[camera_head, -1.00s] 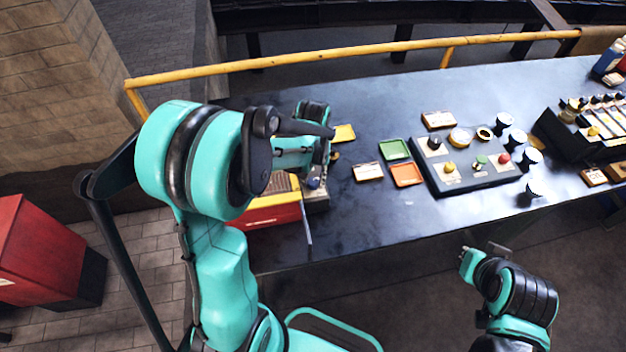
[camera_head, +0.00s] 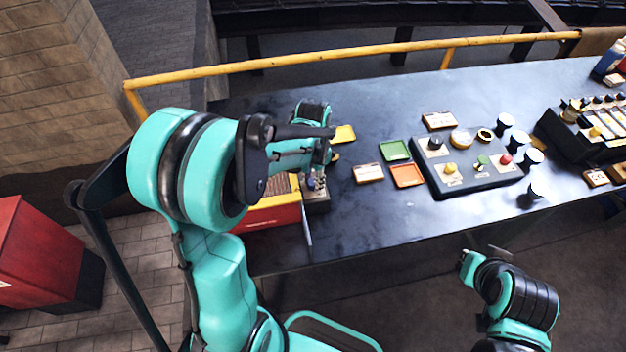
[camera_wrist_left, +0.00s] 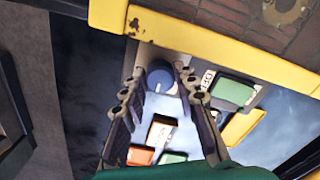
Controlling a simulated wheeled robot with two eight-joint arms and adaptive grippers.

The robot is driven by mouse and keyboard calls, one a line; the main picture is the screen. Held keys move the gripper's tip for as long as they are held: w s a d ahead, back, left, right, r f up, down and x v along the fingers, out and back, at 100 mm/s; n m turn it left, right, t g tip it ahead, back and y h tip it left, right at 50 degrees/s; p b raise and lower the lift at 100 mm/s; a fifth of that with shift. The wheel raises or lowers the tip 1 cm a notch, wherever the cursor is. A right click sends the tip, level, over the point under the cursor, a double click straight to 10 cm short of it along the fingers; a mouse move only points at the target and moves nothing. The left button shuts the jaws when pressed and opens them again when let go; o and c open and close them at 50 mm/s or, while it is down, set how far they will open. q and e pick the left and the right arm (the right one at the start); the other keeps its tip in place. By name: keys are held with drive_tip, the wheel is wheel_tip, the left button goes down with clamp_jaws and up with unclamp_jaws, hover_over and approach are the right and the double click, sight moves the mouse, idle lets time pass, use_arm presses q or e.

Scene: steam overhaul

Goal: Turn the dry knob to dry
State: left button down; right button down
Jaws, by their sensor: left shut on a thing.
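A round blue knob (camera_wrist_left: 160,78), which I take for the dry knob, sits on a grey panel at the foot of the yellow-edged red machine (camera_head: 268,217). In the left wrist view the two fingers of my left gripper (camera_wrist_left: 158,84) stand on either side of it, shut on it. In the head view my left gripper (camera_head: 318,180) is low at the machine's right end, and the knob is mostly hidden there. Any dry mark is too small to read. My right gripper (camera_head: 470,264) hangs in front of the table, and its jaws are unclear.
Green (camera_head: 394,150) and orange (camera_head: 407,175) trays, a label block (camera_head: 368,173) and a black board (camera_head: 463,190) with several small knobs lie right of the left gripper. A yellow rail (camera_head: 340,53) runs along the table's back. Bare tabletop lies at the front middle.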

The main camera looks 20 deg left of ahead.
use_arm(q)
drive_tip(key=shift+m, duration=0.3)
drive_tip(key=c, duration=1.4)
unclamp_jaws()
drive_tip(key=shift+c, duration=0.2)
drive_tip(key=shift+r, duration=0.1)
wheel_tip(320, 180, up, 12)
drive_tip(key=n+t+b, duration=0.3)
drive_tip(key=t, duration=0.1)
approach(313, 182)
drive_tip(key=s+d+r, duration=0.2)
drive_tip(key=s+d, duration=0.1)
drive_tip(key=s, duration=0.1)
drive_tip(key=s+d+f+n+t+b, duration=0.2)
drive_tip(key=s+f+t, duration=0.1)
drive_tip(key=s+f, duration=0.1)
